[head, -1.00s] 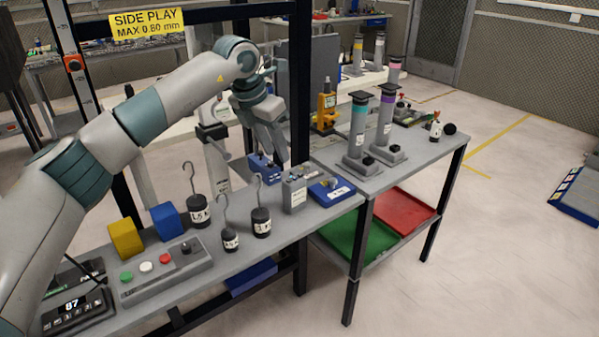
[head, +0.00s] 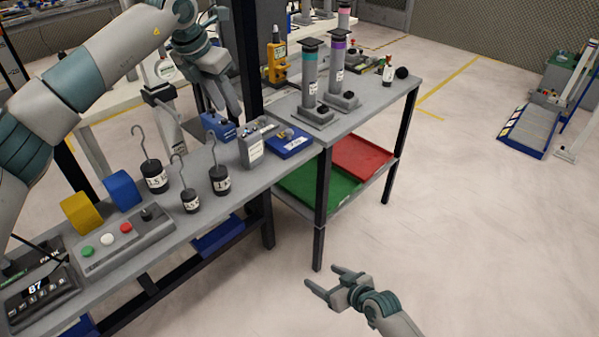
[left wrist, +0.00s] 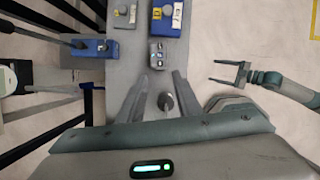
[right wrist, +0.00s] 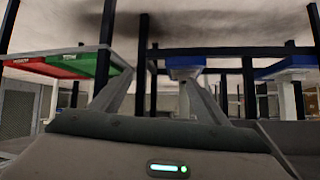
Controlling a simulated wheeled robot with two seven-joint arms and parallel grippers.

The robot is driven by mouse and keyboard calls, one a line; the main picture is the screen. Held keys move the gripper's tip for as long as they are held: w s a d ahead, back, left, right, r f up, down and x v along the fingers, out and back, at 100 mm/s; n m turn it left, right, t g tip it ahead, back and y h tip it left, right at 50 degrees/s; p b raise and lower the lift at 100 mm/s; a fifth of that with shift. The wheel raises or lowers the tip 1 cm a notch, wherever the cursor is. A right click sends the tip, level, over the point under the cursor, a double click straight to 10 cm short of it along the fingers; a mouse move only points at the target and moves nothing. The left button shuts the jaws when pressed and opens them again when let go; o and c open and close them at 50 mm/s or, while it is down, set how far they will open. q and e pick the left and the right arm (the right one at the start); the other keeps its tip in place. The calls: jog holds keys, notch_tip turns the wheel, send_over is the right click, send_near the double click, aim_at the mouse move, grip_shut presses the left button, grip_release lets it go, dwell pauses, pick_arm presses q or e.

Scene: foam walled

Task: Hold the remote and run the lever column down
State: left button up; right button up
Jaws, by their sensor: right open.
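A small grey box with a label (head: 251,151) stands upright on the bench; in the left wrist view it shows two round spots on top (left wrist: 157,52). I cannot tell for sure that it is the remote. A teal-banded column (head: 311,72) and a purple-banded column (head: 338,66) stand upright on the grey table, each with a black knob at its base. I cannot tell which is the lever column. My left gripper (head: 229,110) is open and empty above the bench, left of the grey box. My right gripper (head: 321,276) is open and empty over the floor, right of the bench.
A blue device (head: 288,142) sits beside the grey box. Hooked weights (head: 220,180), a button panel (head: 125,240) and yellow (head: 80,212) and blue (head: 122,190) blocks line the bench. Red (head: 360,157) and green trays (head: 315,187) lie under the table.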

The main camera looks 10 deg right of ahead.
jog(key=w+a+r+n+t+y, duration=0.1)
jog(key=w+r, duration=0.3)
jog(key=r, duration=0.4)
jog(key=w+a+r+n+t+y, duration=0.1)
jog(key=w+a+r+y, duration=0.1)
jog(key=w+r, duration=0.35)
jog(key=n+t+y, duration=0.2)
jog(key=y, duration=0.2)
send_near(256, 148)
jog(key=v, duration=0.5)
jog(key=shift+s+r, duration=0.3)
jog(key=shift+w+a, duration=0.1)
jog(key=x, duration=1.7)
jog(key=shift+w+f, duration=0.25)
jog(key=shift+f, duration=0.05)
jog(key=c, duration=1.2)
pick_arm(q)
grip_shut()
